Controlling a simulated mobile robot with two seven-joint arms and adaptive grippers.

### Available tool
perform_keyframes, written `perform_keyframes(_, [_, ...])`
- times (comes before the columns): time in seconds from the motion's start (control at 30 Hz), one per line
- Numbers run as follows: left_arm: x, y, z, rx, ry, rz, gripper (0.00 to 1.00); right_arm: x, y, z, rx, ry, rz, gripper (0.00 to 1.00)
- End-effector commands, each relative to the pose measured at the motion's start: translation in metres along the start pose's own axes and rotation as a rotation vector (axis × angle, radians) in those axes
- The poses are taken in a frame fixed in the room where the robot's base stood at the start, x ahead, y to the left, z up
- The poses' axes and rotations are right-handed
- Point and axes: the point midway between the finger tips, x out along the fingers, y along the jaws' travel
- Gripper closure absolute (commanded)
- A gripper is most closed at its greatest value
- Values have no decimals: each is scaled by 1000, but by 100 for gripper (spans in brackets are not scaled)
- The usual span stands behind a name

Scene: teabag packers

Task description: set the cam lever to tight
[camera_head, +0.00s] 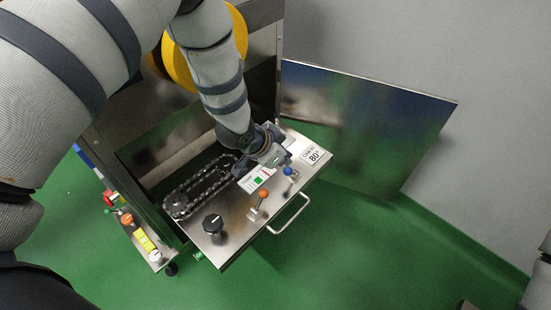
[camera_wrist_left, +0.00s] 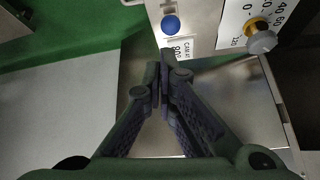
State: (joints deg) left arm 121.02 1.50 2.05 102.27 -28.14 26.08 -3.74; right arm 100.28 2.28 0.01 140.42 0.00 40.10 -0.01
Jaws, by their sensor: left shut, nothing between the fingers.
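A steel panel (camera_head: 236,225) carries a lever with an orange knob (camera_head: 262,194) and a lever with a blue knob (camera_head: 288,171). A label reading "CAM AT 80°" (camera_head: 315,154) sits by the blue knob, so the blue one may be the cam lever; I cannot be sure. My left gripper (camera_head: 270,156) is over the panel's upper part, close to the blue knob. In the left wrist view, its shut, empty fingertips (camera_wrist_left: 165,62) point toward the blue knob (camera_wrist_left: 171,24), apart from it in the picture. The blue lever's stem is mostly hidden there. My right gripper is not in view.
A large steel door (camera_head: 372,120) stands open behind. A side strip (camera_head: 138,236) holds small buttons. Green floor is free in front.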

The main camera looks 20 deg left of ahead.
Motion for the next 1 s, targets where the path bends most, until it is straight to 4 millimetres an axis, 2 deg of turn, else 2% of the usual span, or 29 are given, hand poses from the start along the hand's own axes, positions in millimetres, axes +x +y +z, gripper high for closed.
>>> perform_keyframes(0.03, [-11, 0, 1, 1, 6, -3, 100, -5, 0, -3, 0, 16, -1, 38])
perform_keyframes(0.2, [-24, 2, 13, 0, 5, -2, 100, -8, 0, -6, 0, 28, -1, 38])
perform_keyframes(0.7, [-25, 3, 16, 0, 3, 0, 100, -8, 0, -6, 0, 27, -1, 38])
perform_keyframes(0.77, [-24, 6, 24, -14, -12, 5, 100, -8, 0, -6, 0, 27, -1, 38])
perform_keyframes(0.87, [-26, 29, 75, -106, -104, 25, 100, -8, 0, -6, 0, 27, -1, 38])
perform_keyframes(0.9, [-31, 43, 107, -165, -167, 33, 100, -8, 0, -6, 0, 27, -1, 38])
perform_keyframes(0.97, [-44, 67, 159, -261, -273, 37, 100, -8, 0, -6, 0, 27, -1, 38])
perform_keyframes(1.0, [-57, 83, 192, -323, -346, 34, 100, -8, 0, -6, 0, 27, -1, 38])
